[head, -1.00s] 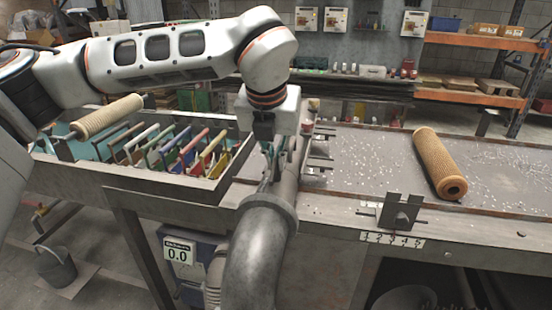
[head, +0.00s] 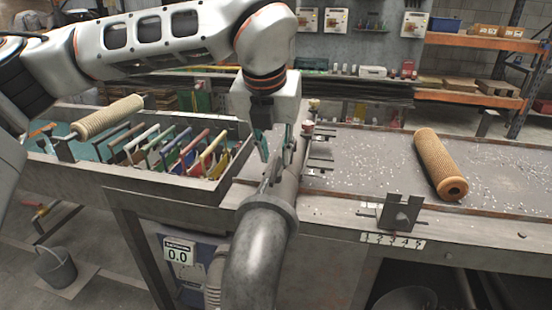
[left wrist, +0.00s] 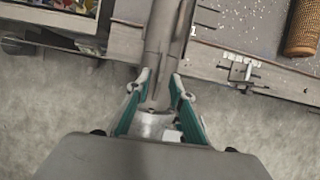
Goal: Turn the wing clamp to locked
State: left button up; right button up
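A grey metal pipe (head: 262,240) bends up at the front edge of the bench and runs back along it. A thin upright metal piece, apparently the clamp's wing (head: 268,177), stands on the pipe just behind the flange and looks roughly in line with the pipe. My left gripper (head: 275,154) is above this piece, pointing down, with its green-sided fingers apart and nothing visibly gripped. In the left wrist view, the fingers (left wrist: 158,76) lie on either side of the pipe line. Contact with the wing cannot be told. My right gripper is not in view.
A tray (head: 165,184) with several coloured-handled frames stands left of the pipe. One tan mesh tube (head: 107,118) lies over its left part; another mesh tube (head: 440,165) lies on the bench at right. A metal bracket (head: 400,212) stands on the bench's front edge.

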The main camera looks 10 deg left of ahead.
pick_arm(q)
jog(key=v, duration=0.9)
jog(key=shift+s, duration=0.1)
